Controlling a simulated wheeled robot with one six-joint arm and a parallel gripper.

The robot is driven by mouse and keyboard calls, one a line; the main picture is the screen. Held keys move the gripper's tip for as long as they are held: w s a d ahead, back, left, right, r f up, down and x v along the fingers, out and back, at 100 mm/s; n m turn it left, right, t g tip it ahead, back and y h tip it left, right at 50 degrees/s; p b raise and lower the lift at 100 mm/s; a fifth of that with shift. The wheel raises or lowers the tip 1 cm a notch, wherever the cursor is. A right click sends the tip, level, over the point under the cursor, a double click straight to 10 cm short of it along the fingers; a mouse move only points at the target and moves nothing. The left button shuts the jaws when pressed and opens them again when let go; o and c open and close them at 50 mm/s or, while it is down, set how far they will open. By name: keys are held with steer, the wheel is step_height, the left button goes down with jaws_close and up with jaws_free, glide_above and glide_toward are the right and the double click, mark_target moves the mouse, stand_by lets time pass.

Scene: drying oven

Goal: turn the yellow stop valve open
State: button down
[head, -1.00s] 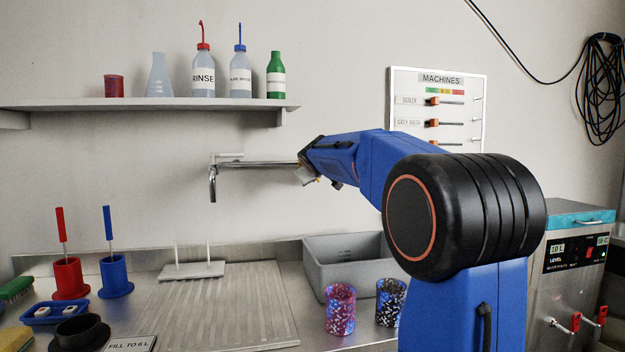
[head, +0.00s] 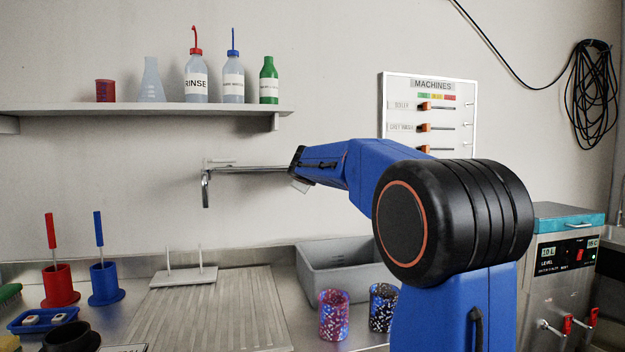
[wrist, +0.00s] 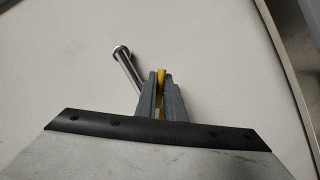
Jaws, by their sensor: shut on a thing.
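The yellow stop valve (wrist: 161,77) shows in the wrist view as a narrow yellow strip between the two grey fingers of my gripper (wrist: 160,92). The fingers are closed on it, and they hide most of it. A metal pipe (wrist: 128,68) runs up to the left beside the fingers. In the head view the wall tap pipe (head: 245,169) runs right to the end of my blue arm.
A shelf (head: 150,109) with bottles hangs above the tap. Below are a ribbed drainboard (head: 215,305), a grey basin (head: 345,275), two speckled cups (head: 334,316), and red and blue holders (head: 60,287). A machine panel (head: 430,110) hangs on the wall. The wall around the tap is clear.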

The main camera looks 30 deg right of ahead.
steer(key=c, duration=1.9)
jaws_free()
steer(key=shift+o, duration=0.2)
